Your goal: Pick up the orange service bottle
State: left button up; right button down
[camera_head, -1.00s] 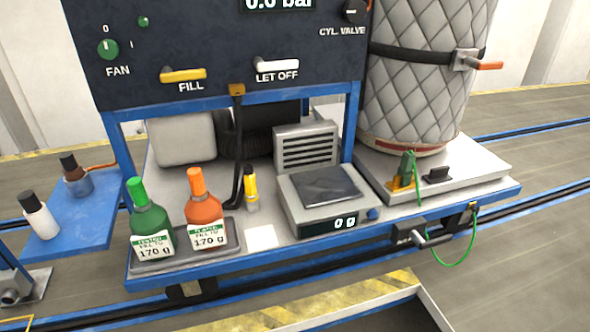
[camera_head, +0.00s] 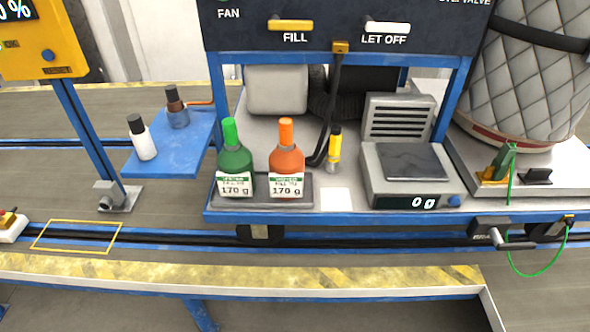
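The orange service bottle (camera_head: 286,165) stands upright on a dark grey tray (camera_head: 262,203) at the front left of the cart's lower shelf. It has an orange cap and a white label reading 170 g. A green bottle (camera_head: 235,163) with a similar label stands just to its left on the same tray. Neither my left nor my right gripper shows in the head view.
A scale (camera_head: 409,170) reading 0 g stands further right. A control panel (camera_head: 345,30) overhangs the shelf. A yellow-striped ledge (camera_head: 240,278) runs in front.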

aim_at(286, 163)
jog(key=i+l, duration=0.15)
jog(key=l, duration=0.2)
jog(key=i+l, duration=0.1)
jog(key=l, duration=0.2)
jog(key=i+l, duration=0.15)
jog(key=l, duration=0.2)
jog(key=i+l, duration=0.1)
jog(key=l, duration=0.25)
jog(key=u, duration=1.35)
